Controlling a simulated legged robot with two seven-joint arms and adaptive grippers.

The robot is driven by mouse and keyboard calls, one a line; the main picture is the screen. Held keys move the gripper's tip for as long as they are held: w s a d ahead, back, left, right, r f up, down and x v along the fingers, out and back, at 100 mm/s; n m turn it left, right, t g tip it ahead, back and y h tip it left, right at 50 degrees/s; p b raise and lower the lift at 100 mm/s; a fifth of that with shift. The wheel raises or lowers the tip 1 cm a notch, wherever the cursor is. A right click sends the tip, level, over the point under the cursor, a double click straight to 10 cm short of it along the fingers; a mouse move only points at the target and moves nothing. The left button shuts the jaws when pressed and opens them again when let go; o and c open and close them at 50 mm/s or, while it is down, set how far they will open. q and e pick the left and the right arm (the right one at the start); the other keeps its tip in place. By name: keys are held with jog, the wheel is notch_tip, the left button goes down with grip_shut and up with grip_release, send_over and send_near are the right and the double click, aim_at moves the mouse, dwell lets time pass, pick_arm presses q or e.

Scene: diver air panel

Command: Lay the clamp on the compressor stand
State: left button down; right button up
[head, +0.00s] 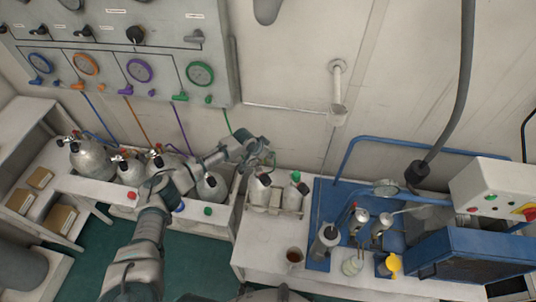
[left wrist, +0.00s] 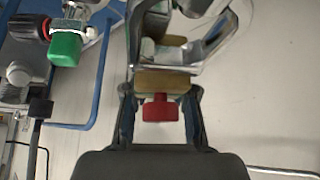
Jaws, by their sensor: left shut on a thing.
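My left gripper (head: 262,153) is at the end of the arm that comes in from the left, in front of the wall and above the bottles by the white table. In the left wrist view, my left gripper (left wrist: 160,75) is shut on the clamp (left wrist: 162,82), of which a tan bar and a red knob show between the fingers. Silvery metal beyond it partly blends with the fingers. In the head view the clamp is too small to make out. The blue compressor stand (head: 326,203) is on the right, apart from the gripper. My right gripper is not in view.
Grey cylinders (head: 92,158) stand in a white rack on the left. Two bottles (head: 260,187) stand just below the gripper. A cup (head: 294,257), small cylinders (head: 326,240), a blue rail (head: 420,148) and a control box (head: 495,190) are on the right. A gauge panel (head: 120,55) is behind.

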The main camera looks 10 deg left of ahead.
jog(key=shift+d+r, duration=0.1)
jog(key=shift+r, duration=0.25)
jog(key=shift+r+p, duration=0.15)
jog(key=shift+p, duration=0.15)
